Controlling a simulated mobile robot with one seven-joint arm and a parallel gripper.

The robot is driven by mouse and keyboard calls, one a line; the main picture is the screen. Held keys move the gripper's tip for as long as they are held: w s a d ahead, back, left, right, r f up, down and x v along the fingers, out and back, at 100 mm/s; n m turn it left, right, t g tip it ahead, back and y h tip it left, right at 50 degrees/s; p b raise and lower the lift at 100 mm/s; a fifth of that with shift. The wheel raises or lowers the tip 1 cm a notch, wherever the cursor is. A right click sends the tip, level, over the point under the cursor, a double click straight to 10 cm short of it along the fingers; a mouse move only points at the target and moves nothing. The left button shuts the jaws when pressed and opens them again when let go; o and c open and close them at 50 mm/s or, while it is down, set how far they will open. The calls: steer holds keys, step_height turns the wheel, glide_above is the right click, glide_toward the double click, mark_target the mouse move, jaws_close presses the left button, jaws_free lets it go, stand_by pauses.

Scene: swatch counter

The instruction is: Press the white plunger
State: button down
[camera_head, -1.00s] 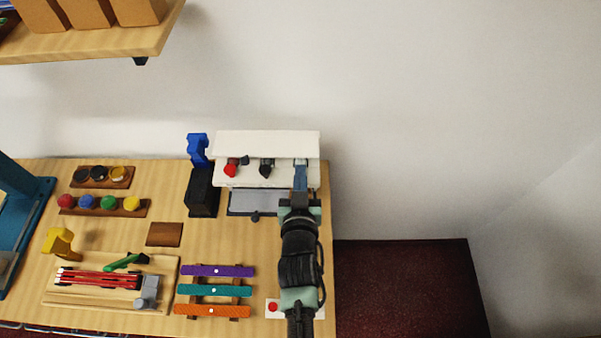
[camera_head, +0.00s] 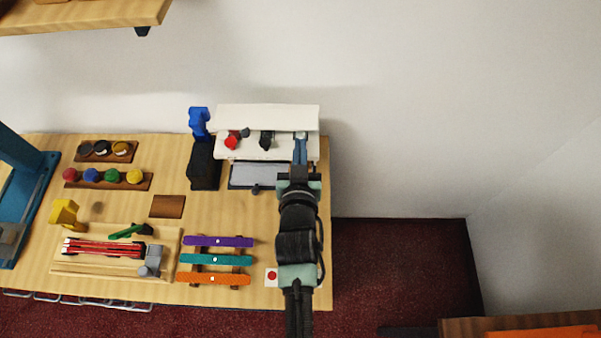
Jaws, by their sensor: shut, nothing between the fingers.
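A white dispenser unit (camera_head: 260,118) stands at the back right of the counter. A red plunger (camera_head: 231,143) and a black plunger (camera_head: 266,140) stick out of its front. My gripper (camera_head: 301,138) reaches over the counter to the right end of this front, right of the black plunger. Its fingers are shut and empty. A small pale patch shows at the fingertips. The white plunger cannot be made out clearly; the fingers cover that spot. I cannot tell whether they touch it.
A grey tray (camera_head: 256,174) lies below the dispenser. A black holder with a blue top (camera_head: 200,122) stands left of it. Purple, teal and orange bars (camera_head: 213,280) and a red button on a white plate (camera_head: 271,275) lie nearer. The counter ends just right of my arm.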

steer(key=b+v, duration=0.2)
steer(key=v, duration=0.5)
steer(key=shift+s, duration=0.3)
steer(key=shift+a, duration=0.1)
stand_by(0.6)
steer(key=w+r+t+b, duration=0.1)
steer(key=w+r+t, duration=0.2)
steer(key=r, duration=1.1)
steer(key=w+r+t+b, duration=0.1)
steer(key=w+r+t, duration=0.25)
steer(key=r, duration=1.05)
steer(key=s+r+t, duration=0.2)
steer(key=s+r, duration=0.3)
steer(key=r, duration=0.8)
steer(key=s+d+r+t, duration=0.1)
steer(key=s+r+t, duration=0.2)
steer(key=r, duration=0.9)
steer(key=s, duration=0.3)
steer(key=shift+s+r+t+b, duration=0.15)
steer(key=shift+r+t+b, duration=0.2)
steer(key=shift+b, duration=0.05)
steer(key=shift+f, duration=0.1)
